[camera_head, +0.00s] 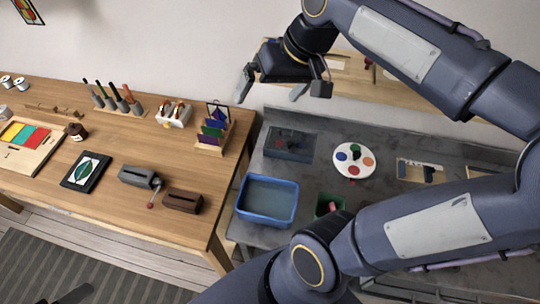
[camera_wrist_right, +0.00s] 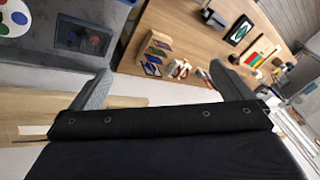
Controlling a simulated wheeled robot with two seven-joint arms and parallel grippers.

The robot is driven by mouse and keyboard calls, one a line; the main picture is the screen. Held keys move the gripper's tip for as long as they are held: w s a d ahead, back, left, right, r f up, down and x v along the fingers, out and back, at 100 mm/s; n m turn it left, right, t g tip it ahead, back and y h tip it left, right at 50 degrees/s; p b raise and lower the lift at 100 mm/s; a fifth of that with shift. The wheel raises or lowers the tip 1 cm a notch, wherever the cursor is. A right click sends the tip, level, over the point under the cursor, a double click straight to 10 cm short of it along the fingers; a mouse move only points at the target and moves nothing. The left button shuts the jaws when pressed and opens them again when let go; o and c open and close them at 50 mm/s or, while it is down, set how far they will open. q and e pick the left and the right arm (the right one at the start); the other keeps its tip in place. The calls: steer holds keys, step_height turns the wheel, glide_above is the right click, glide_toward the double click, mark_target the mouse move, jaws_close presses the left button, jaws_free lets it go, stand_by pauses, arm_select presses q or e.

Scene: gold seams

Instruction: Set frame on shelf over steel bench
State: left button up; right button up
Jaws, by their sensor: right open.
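A black frame (camera_head: 86,172) with a green and white oval picture lies flat on the wooden table, left of the grey and brown blocks. It also shows in the right wrist view (camera_wrist_right: 240,30). The steel bench (camera_head: 285,185) stands to the right of the table. A wooden shelf (camera_head: 340,66) is on the wall above it, partly hidden by my right arm. My right gripper (camera_head: 272,92) is open and empty, high by the shelf's left end and well away from the frame. Its spread fingers show in the wrist view (camera_wrist_right: 162,85). My left gripper is not identifiable.
The wooden table (camera_head: 140,200) holds tools in a rack (camera_head: 112,98), a coloured card stand (camera_head: 213,132) and a colour tray (camera_head: 30,145). The bench holds a blue basin (camera_head: 266,200) and a paint palette (camera_head: 354,160). My right arm covers much of the bench.

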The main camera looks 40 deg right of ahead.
steer(key=s+a+f+n+b, duration=0.1)
steer(key=s+a+f+b, duration=0.1)
steer(key=s+a+f, duration=0.2)
steer(key=s+a+f+t+y+b, duration=0.1)
steer(key=s+a+f+b, duration=0.2)
steer(key=f, duration=0.8)
steer(key=shift+s+a+f+n, duration=0.15)
steer(key=shift+s+a+n, duration=0.25)
steer(key=shift+s, duration=0.85)
